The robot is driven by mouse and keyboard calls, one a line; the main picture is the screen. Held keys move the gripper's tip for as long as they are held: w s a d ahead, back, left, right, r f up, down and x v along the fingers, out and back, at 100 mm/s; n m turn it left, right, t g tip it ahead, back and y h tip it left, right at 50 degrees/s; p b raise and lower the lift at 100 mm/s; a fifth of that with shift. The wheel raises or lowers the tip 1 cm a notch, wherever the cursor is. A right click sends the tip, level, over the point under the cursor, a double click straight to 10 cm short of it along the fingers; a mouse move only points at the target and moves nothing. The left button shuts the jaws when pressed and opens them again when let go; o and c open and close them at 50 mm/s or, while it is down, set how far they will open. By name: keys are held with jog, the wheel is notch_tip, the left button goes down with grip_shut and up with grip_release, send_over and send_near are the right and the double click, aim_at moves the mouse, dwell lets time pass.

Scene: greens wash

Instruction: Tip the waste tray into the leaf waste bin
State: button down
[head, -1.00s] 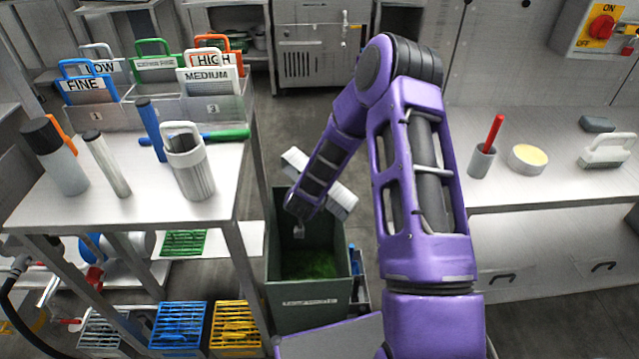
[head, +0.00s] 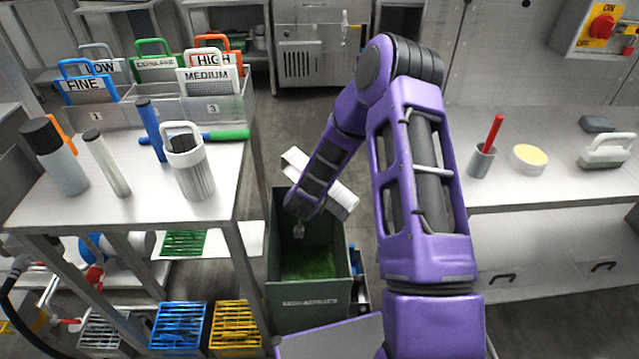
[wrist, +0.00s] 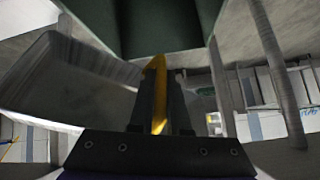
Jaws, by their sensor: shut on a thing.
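The waste tray (wrist: 75,80) is a wide, shallow grey pan on the left of the wrist view. My gripper (wrist: 158,75) is shut on a yellow part, apparently the tray's handle, which shows between the dark fingers. The leaf waste bin (head: 310,312) is a tall dark green box with green leaf bits inside; its dark green side also shows at the top of the wrist view (wrist: 170,25). In the head view my forearm reaches over the bin and hides the gripper. A pale ridged piece shows either side of the forearm; I cannot tell if it is the tray.
The left table (head: 120,215) holds a ribbed canister (head: 191,172), bottles and labelled plates. Blue (head: 178,328) and yellow (head: 235,328) baskets stand beneath it. The right counter (head: 520,185) holds a cup, a round dish and a brush. Floor beyond the bin is clear.

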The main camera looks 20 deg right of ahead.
jog(key=shift+a, duration=0.15)
dwell(0.3)
jog(key=shift+r, duration=0.15)
jog(key=g+y, duration=0.1)
jog(key=r+m+y, duration=0.1)
jog(key=g+y, duration=0.1)
jog(key=shift+d+r+g, duration=0.2)
jog(key=shift+d+g, duration=0.05)
jog(key=shift+g, duration=0.05)
jog(key=r+m+g+y, duration=0.1)
jog(key=g+y, duration=0.1)
jog(key=y, duration=0.2)
jog(key=w+d+r+m+g+y, duration=0.1)
jog(key=m+g+y, duration=0.1)
jog(key=y, duration=0.2)
jog(key=d+r+m+g+y, duration=0.1)
jog(key=m+g+y, duration=0.1)
jog(key=y, duration=0.3)
jog(key=shift+w+g, duration=0.25)
jog(key=shift+g, duration=0.05)
